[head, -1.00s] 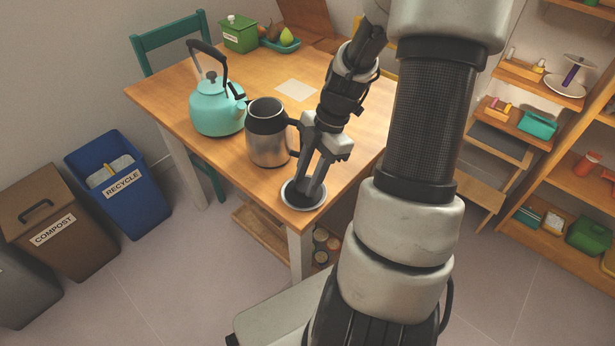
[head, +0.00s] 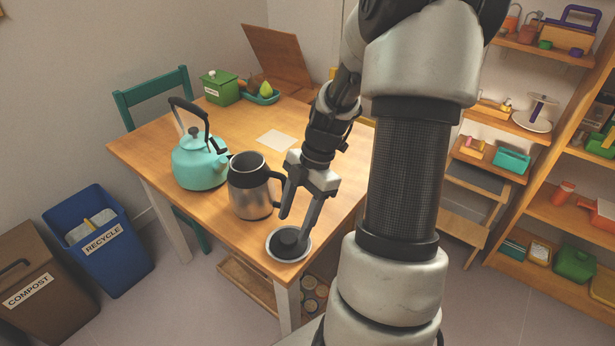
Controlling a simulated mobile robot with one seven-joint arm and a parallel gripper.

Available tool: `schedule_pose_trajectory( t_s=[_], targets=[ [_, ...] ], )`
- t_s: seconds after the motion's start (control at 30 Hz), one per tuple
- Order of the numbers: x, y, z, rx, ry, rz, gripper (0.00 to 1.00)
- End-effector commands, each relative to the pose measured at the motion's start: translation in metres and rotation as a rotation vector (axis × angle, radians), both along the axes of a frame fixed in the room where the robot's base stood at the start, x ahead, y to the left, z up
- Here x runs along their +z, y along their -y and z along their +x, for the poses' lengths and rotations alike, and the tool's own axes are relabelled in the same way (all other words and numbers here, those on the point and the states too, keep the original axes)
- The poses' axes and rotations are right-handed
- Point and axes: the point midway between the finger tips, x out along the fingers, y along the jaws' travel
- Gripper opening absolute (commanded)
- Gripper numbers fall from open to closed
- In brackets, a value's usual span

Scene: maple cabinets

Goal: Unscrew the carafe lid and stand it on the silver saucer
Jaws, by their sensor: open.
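The steel carafe (head: 252,196) with black rim and handle stands upright on the wooden table. Its top looks dark and open. The dark round lid (head: 286,240) rests on the silver saucer (head: 272,254) near the table's front corner. It looks flat and within the saucer's rim, though the far part is close behind a finger. My gripper (head: 295,224) is open above the lid, with its fingers spread. One finger is near the carafe's handle and the other is close to the lid's right side. I cannot tell whether that finger touches it.
A turquoise kettle (head: 200,165) stands left of the carafe. A white card (head: 276,140) lies behind it. A green box (head: 220,88) and a fruit tray (head: 262,98) are at the back. The saucer is close to the table edge. The table's left front is clear.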

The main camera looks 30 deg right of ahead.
Motion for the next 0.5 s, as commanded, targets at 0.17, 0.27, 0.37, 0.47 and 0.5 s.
schedule_pose_trajectory(
  t_s=[0.17,0.27,0.37,0.47,0.5],
  targets=[
    [0.047,0.018,0.002,-0.002,0.004,-0.004,0.53],
    [0.07,0.026,0.003,-0.002,0.003,-0.003,0.53],
    [0.091,0.034,0.003,-0.002,0.003,-0.003,0.53],
    [0.107,0.04,0.003,-0.002,0.002,-0.002,0.53],
    [0.112,0.042,0.003,-0.001,0.001,-0.002,0.53]
  ],
)
